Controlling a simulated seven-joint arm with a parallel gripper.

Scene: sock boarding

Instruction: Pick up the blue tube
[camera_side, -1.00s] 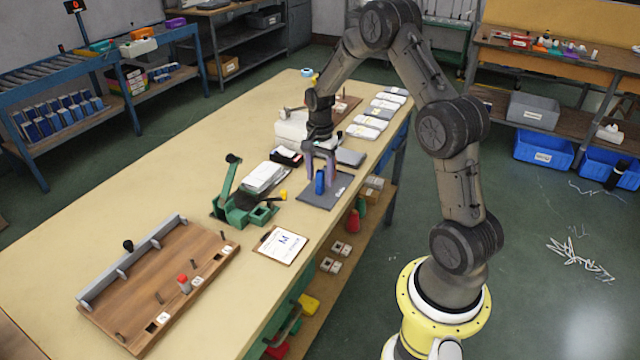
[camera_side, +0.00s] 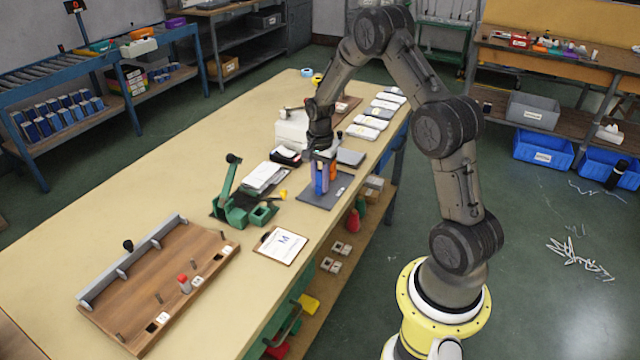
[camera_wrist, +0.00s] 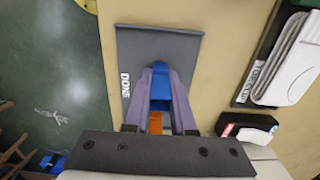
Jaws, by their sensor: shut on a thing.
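The blue tube (camera_wrist: 161,88) is between the two purple fingers of my gripper (camera_wrist: 161,80) in the wrist view. The gripper is shut on it. In the side view the blue tube (camera_side: 319,183) is upright, partly hidden by the fingers, and sits at or just above the dark grey mat (camera_side: 318,201). My gripper (camera_side: 325,185) points down at it. An orange patch (camera_wrist: 155,122) shows between the fingers, nearer the palm. I cannot tell whether the tube touches the mat. The mat reads DONE in the wrist view (camera_wrist: 180,42).
A clipboard (camera_side: 281,246) lies in front, and a wooden board with pegs (camera_side: 160,285) is front left. The table's right edge is close to the mat.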

